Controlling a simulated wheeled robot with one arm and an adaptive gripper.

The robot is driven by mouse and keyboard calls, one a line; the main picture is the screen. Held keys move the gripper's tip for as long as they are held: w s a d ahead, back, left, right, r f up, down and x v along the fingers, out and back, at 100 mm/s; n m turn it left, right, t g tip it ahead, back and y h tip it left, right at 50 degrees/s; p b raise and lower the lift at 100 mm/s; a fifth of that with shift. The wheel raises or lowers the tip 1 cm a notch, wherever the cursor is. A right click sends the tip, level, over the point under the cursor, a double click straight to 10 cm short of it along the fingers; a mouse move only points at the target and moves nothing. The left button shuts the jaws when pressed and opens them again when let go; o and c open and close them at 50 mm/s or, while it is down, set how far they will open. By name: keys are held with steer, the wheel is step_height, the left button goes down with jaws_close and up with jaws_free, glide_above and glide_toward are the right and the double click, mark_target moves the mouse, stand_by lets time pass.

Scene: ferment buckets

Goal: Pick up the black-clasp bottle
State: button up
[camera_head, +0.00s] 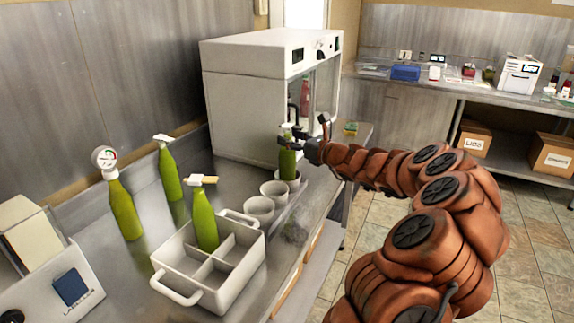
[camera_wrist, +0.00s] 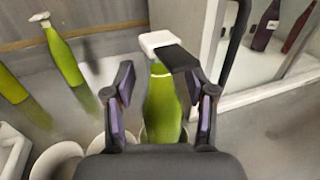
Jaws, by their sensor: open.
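The black-clasp bottle (camera_head: 287,164) is green and stands upright in a round white cup in front of the white cabinet. In the wrist view, this bottle (camera_wrist: 162,108) has a white cap with a black clasp reaching to the right. My gripper (camera_wrist: 160,98) is open, with one finger on each side of the bottle and gaps visible between them. In the head view, my gripper (camera_head: 299,146) is at the bottle's upper part and partly hides it. The bottle's base is hidden in the cup.
Empty white cups (camera_head: 259,209) stand beside it. A white divided crate (camera_head: 228,291) holds a tan-clasp bottle (camera_head: 205,222). A gauge-topped bottle (camera_head: 124,211) and a white-clasp bottle (camera_head: 170,175) stand behind. The white cabinet (camera_head: 243,105) is close behind my gripper, with dark bottles inside.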

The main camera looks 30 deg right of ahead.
steer(key=shift+x, duration=0.9)
jaws_close()
